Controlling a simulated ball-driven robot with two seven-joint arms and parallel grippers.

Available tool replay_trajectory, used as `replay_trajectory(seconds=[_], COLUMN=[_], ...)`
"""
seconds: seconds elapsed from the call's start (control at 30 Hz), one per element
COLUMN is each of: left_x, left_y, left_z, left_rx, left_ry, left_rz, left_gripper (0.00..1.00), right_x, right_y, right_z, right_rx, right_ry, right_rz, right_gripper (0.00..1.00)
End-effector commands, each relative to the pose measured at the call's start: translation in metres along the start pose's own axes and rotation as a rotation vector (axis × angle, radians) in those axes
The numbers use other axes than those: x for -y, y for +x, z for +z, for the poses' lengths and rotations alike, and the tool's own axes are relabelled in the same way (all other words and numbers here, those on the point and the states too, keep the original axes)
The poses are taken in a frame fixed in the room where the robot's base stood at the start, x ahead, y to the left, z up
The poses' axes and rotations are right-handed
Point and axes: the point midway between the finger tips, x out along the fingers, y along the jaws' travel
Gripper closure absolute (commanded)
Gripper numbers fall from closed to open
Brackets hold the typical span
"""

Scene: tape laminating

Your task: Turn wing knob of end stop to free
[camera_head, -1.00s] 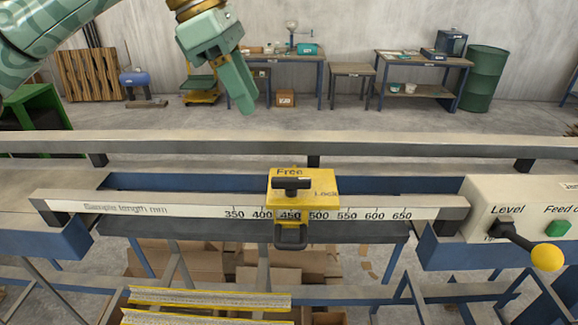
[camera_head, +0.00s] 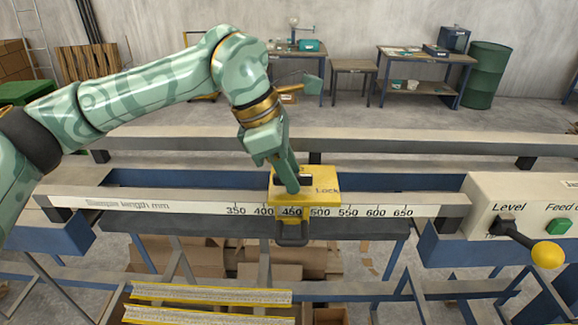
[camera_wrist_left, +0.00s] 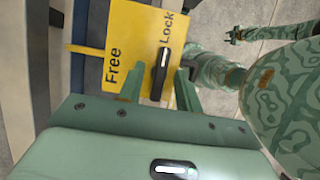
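The end stop (camera_head: 325,203) is a yellow block on the scale rail near 450. It also shows in the wrist view (camera_wrist_left: 123,37), with "Free" and "Lock" printed on its face. Its black wing knob (camera_wrist_left: 160,72) has its bar pointing toward the word "Lock". My left gripper (camera_head: 286,187) is over the block from above. In the wrist view its two fingers (camera_wrist_left: 159,88) stand on either side of the knob, with gaps showing, so it is open around the knob. The head view mostly hides the knob behind the fingers. What looks like my right gripper (camera_wrist_left: 235,34) is small in the wrist view.
The rail (camera_head: 150,205) carries a printed length scale. At right, a cream control box (camera_head: 485,190) has a lever with a yellow ball (camera_head: 548,255) and a green button (camera_head: 558,226). A long grey beam (camera_head: 420,146) runs behind. The rail right of the end stop is clear.

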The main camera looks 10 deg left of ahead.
Motion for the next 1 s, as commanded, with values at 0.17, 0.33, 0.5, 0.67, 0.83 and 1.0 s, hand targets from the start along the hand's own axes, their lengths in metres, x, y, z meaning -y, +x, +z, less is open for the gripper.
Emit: replay_trajectory(seconds=[0.17,0.33,0.5,0.67,0.83,1.0], left_x=[0.000,0.000,0.000,0.000,0.001,0.001], left_y=[0.000,0.000,0.000,0.001,0.002,0.003], left_z=[0.000,0.000,0.000,0.000,-0.001,-0.001], left_rx=[0.000,0.000,0.000,0.000,0.001,0.002], left_ry=[0.000,0.000,-0.011,-0.055,-0.152,-0.288], left_rz=[0.000,-0.001,0.005,0.025,0.067,0.125], left_gripper=[0.91,1.00,1.00,1.00,1.00,1.00], right_x=[0.000,0.000,0.000,0.002,0.003,0.004], right_y=[0.000,0.000,0.002,0.009,0.021,0.037], right_z=[-0.001,-0.001,-0.001,0.000,0.002,0.005], right_rx=[-0.001,-0.002,-0.002,-0.001,0.001,0.004], right_ry=[0.001,0.001,0.001,0.002,0.003,0.002], right_rz=[0.000,0.000,0.000,-0.002,-0.004,-0.005], right_gripper=[0.64,0.64,0.64,0.64,0.64,0.64])
